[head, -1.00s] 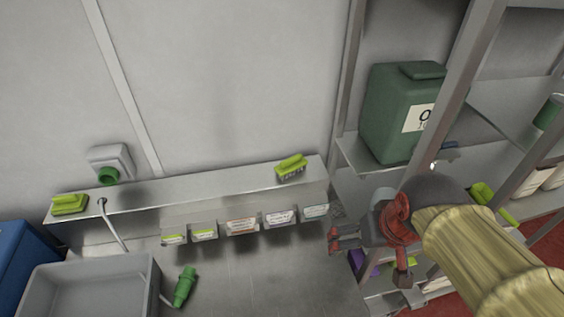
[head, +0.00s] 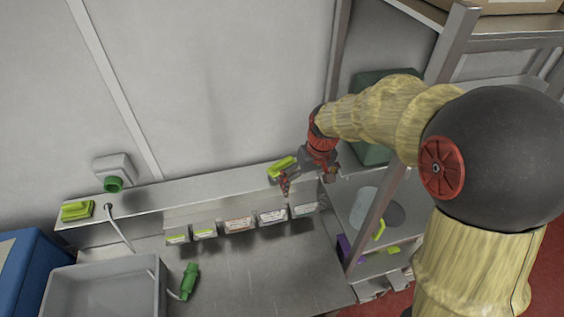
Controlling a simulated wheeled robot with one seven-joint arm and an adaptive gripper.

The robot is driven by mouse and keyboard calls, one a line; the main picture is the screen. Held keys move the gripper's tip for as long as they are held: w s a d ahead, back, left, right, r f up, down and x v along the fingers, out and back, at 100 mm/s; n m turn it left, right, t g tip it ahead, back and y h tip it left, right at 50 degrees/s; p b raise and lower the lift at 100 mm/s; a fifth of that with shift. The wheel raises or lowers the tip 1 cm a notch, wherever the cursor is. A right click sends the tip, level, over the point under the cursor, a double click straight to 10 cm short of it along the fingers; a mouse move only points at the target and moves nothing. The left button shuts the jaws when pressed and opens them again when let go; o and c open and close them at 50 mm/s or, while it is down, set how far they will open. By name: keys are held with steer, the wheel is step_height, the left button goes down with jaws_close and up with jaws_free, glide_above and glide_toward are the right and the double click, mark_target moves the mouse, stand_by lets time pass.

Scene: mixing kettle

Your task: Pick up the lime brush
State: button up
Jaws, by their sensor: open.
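A lime brush (head: 280,167) lies on the right part of the narrow metal wall shelf (head: 200,186). A second lime brush (head: 77,211) lies at the shelf's left end. My gripper (head: 308,189) is open and empty. In the picture its fingers are just right of and below the right brush, and one finger covers a little of the shelf edge beside it. I cannot tell whether they touch.
Several labelled bins (head: 238,224) hang below the shelf. A grey basin (head: 105,291) and a green connector (head: 189,281) are lower left. A metal rack (head: 395,160) with a green canister (head: 372,154) stands right, close to my arm.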

steer(key=n+p, duration=0.2)
steer(key=p, duration=0.1)
glide_toward(283, 162)
steer(key=s+d+f, duration=0.1)
steer(key=s+f, duration=0.4)
steer(key=s, duration=0.2)
steer(key=shift+n+t+y, duration=0.4)
steer(key=shift+n+t, duration=0.4)
steer(key=shift+n, duration=0.1)
steer(key=w, duration=0.2)
steer(key=w+a, duration=0.1)
steer(key=w, duration=0.3)
steer(key=shift+w+a+f, duration=0.2)
steer(key=shift+w+f, duration=0.1)
steer(key=shift+w, duration=0.05)
steer(key=p+x, duration=0.2)
steer(key=x, duration=0.5)
steer(key=shift+w+d+f, duration=0.15)
steer(key=shift+w, duration=0.05)
steer(key=shift+c, duration=0.3)
steer(key=c, duration=1)
